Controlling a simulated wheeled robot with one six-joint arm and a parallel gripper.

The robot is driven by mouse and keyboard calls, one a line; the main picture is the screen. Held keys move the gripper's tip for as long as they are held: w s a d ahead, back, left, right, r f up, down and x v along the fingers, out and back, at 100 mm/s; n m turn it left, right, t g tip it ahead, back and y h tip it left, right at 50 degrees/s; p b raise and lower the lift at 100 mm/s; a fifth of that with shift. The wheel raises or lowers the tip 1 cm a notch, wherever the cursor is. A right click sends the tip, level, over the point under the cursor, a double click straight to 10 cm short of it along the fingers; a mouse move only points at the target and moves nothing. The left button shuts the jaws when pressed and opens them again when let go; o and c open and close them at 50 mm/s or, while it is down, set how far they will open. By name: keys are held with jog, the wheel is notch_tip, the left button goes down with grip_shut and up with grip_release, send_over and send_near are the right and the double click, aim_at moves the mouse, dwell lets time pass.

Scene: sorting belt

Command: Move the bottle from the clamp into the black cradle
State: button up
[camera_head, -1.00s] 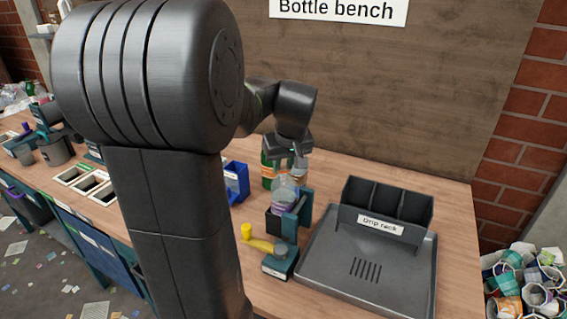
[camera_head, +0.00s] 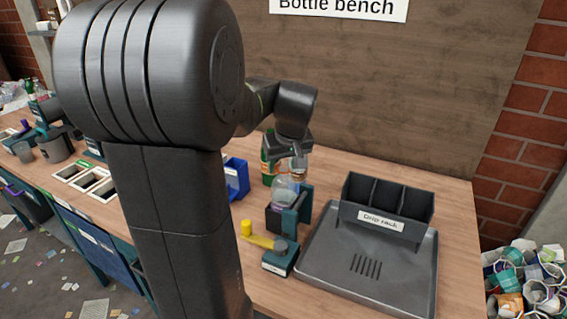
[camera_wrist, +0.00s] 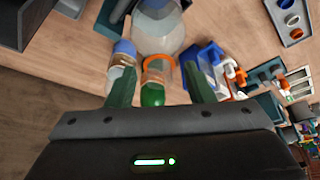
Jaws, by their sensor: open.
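The clear bottle (camera_head: 283,191) with a purplish band stands in the teal clamp (camera_head: 291,226), which has a yellow handle (camera_head: 246,228). In the wrist view the clear bottle (camera_wrist: 158,28) shows at the top, beyond my fingertips. My gripper (camera_head: 288,158) is above and close behind the bottle in the head view. I cannot tell whether this holder is the cradle.
A green bottle with an orange label (camera_wrist: 153,90) and a blue-topped one (camera_wrist: 122,58) stand close by my fingers. A blue bin (camera_head: 237,181) is left of the clamp. The wooden back wall (camera_head: 400,90) rises behind the bench. The tray front is clear.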

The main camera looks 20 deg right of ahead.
jog(key=v, duration=1.3)
jog(key=shift+r, duration=0.4)
jog(key=shift+f, duration=0.15)
jog(key=x, duration=1.3)
jog(key=shift+f, duration=0.25)
jog(key=shift+r+p, duration=0.3)
jog(key=shift+r, duration=0.2)
